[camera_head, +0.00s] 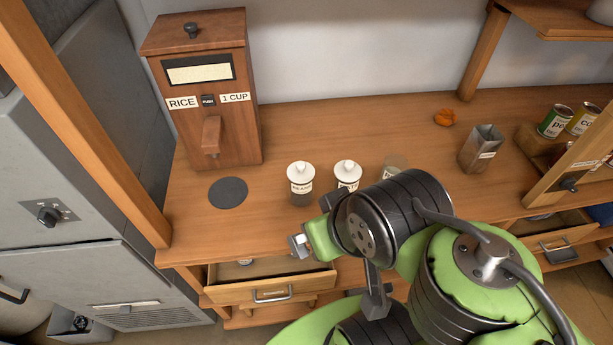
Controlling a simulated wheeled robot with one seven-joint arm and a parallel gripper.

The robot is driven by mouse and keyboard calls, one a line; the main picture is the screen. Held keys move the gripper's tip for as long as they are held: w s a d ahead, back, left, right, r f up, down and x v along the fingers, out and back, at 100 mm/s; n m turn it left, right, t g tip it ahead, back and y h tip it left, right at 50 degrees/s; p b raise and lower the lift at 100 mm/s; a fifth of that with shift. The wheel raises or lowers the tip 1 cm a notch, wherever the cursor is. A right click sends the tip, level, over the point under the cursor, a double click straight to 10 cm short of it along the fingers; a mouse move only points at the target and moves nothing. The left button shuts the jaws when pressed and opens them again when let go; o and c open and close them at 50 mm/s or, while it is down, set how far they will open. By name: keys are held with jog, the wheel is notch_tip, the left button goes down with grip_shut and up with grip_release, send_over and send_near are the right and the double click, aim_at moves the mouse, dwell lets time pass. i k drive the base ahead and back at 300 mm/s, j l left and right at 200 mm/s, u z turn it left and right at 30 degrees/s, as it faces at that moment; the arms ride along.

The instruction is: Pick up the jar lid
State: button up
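A jar with a white knobbed lid (301,171) stands on the wooden counter, its label facing me. A second jar stands to its right, also with a white lid (347,170), its lower part hidden by my arm. A third, glassy jar (395,162) is farther right, mostly hidden; I see no white lid on it. Which lid is the task's lid is not clear. My gripper (299,245) is in front of and below the first jar, near the counter's front edge. Its fingers are too small and turned to tell open from shut. I see nothing held in it.
A wooden rice dispenser (205,100) stands at the back left, with a dark round pad (228,192) in front. An open drawer (270,285) juts out below the counter. A metal container (482,148), an orange item (445,117) and cans (555,121) are right.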

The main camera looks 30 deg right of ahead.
aim_at(393, 163)
jog(key=z, duration=1.4)
